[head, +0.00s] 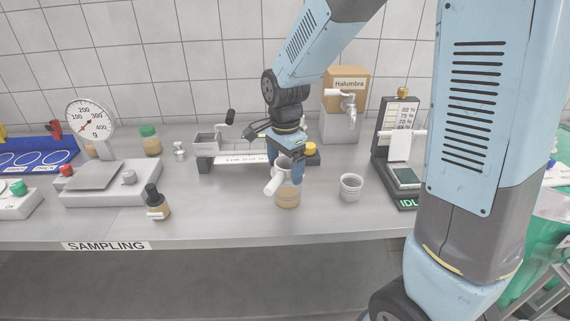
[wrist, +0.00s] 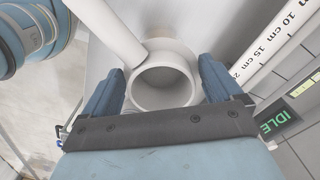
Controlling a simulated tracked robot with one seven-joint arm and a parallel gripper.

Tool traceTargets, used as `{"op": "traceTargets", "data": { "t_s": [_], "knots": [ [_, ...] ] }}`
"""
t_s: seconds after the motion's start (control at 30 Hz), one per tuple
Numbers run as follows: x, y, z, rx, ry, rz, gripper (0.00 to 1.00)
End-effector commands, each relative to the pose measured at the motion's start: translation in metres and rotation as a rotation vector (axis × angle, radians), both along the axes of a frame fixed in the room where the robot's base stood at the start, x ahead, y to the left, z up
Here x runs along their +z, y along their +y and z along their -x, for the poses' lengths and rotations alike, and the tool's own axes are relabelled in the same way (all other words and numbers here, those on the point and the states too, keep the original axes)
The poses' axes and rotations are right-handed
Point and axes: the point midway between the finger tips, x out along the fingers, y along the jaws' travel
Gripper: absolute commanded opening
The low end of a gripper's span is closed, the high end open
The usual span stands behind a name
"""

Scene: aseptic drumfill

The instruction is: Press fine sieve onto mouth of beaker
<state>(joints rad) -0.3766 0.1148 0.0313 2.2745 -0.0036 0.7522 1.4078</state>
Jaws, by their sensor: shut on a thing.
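The white sieve (head: 283,163), a short ring with a thick side handle, is held in my gripper (head: 287,170). In the wrist view the sieve (wrist: 165,52) sits between the two blue fingers of my gripper (wrist: 160,82), and its handle points to the upper left. The beaker (head: 287,196), clear with tan contents, stands upright on the bench directly below the sieve. The sieve is at the beaker's mouth, but I cannot tell whether it is seated or just above.
A ribbed white cup (head: 351,187) stands right of the beaker. A dark dropper bottle (head: 156,202) and a dial scale (head: 108,185) are to the left. Behind are a ruler-marked trough (head: 235,158) and a Halumbra box (head: 347,88). A device reading IDLE (head: 398,155) stands at right.

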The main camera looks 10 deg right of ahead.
Motion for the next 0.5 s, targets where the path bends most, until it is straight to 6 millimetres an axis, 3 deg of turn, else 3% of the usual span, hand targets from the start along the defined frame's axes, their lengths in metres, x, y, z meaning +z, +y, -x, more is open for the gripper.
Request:
{"op": "traceTargets", "data": {
  "t_s": [0.03, 0.07, 0.13, 0.5],
  "knots": [
    [0.0000, 0.0000, 0.0000, 0.000, 0.000, 0.000, 0.62],
    [0.0000, 0.0000, 0.0000, 0.000, 0.000, 0.000, 0.93],
    [0.0001, 0.0000, 0.0000, 0.000, 0.000, 0.000, 1.00],
    [0.0092, 0.0002, -0.0005, 0.000, -0.002, -0.001, 1.00]
  ]
}}
